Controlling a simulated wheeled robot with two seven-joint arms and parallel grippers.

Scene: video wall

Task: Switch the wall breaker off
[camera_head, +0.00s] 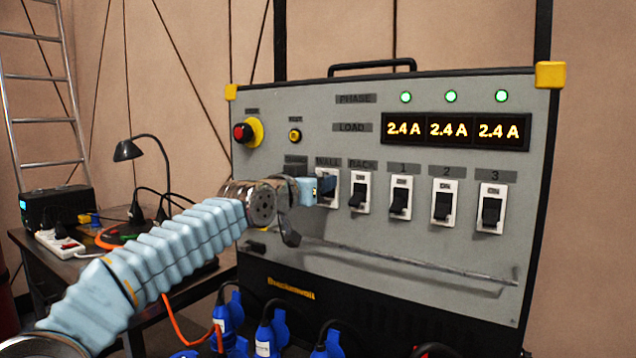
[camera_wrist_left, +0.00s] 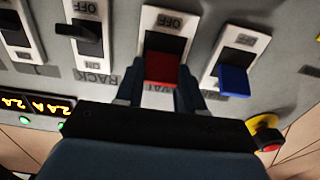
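The breaker panel (camera_head: 300,120) fills the middle of the head view. The WALL breaker (camera_head: 327,176) is the leftmost one clearly visible there, partly covered by my left gripper (camera_head: 318,190). In the left wrist view, which shows the panel upside down, the WALL breaker has a red lever (camera_wrist_left: 161,69) in a white plate with OFF at the picture's top. My left gripper (camera_wrist_left: 161,90) has one finger on each side of this lever, close to it. I cannot tell whether they press on it. The lever's exact tilt is unclear. My right gripper is out of view.
The RACK breaker (camera_head: 360,191) and breakers 1 (camera_head: 400,197), 2 (camera_head: 443,202) and 3 (camera_head: 491,208) stand to the right. A blue-levered breaker (camera_wrist_left: 234,80) is beside WALL. A red emergency button (camera_head: 243,132) is up left. Phase lights are green; loads (camera_head: 456,130) read 2.4 A.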

